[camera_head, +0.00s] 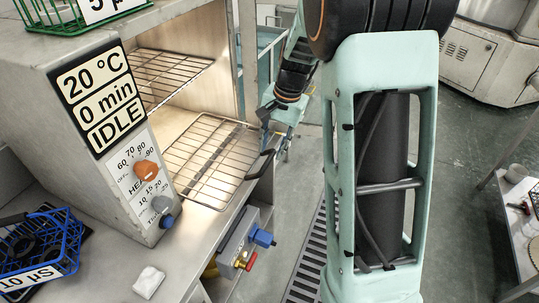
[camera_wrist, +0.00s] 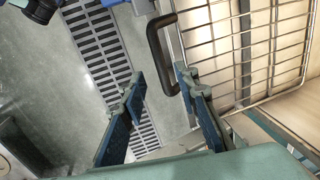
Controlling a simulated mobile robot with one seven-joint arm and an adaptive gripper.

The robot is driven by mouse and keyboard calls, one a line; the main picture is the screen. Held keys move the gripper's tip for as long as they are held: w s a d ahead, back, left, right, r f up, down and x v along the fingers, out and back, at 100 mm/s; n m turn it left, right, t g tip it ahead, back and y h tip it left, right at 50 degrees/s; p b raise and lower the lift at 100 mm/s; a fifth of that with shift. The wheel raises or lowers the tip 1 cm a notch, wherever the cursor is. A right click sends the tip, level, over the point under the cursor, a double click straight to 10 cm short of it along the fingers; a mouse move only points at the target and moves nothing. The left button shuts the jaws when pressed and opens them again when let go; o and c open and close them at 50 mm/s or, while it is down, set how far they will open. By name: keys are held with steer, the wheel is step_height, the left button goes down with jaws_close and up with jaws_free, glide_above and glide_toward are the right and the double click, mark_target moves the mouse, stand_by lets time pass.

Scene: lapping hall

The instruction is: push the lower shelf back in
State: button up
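The lower shelf (camera_head: 208,158) is a wire rack in the lit oven chamber, standing partly out at the front. Its black handle (camera_head: 262,165) sticks out past the oven's front. In the wrist view the rack (camera_wrist: 262,45) fills the upper right, and its handle (camera_wrist: 155,50) lies just beyond my fingertips, close to the right one. My gripper (camera_wrist: 160,84) is open and empty, its two blue-padded fingers apart. In the head view my gripper (camera_head: 266,112) is above and behind the handle, small and partly dark, with contact not clear.
The upper wire shelf (camera_head: 165,75) is inside the chamber. A control panel (camera_head: 105,100) reads 20 °C, 0 min, IDLE. Valves (camera_head: 245,252) stick out below the shelf. A floor grating (camera_head: 308,250) runs alongside.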

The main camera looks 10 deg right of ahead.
mark_target(268, 160)
steer(key=shift+w+a+f, duration=0.15)
steer(key=shift+a+f, duration=0.05)
steer(key=shift+f, duration=0.8)
steer(key=shift+w+a+f, duration=0.15)
steer(key=shift+f, duration=0.8)
steer(key=shift+c, duration=0.7)
jaws_close()
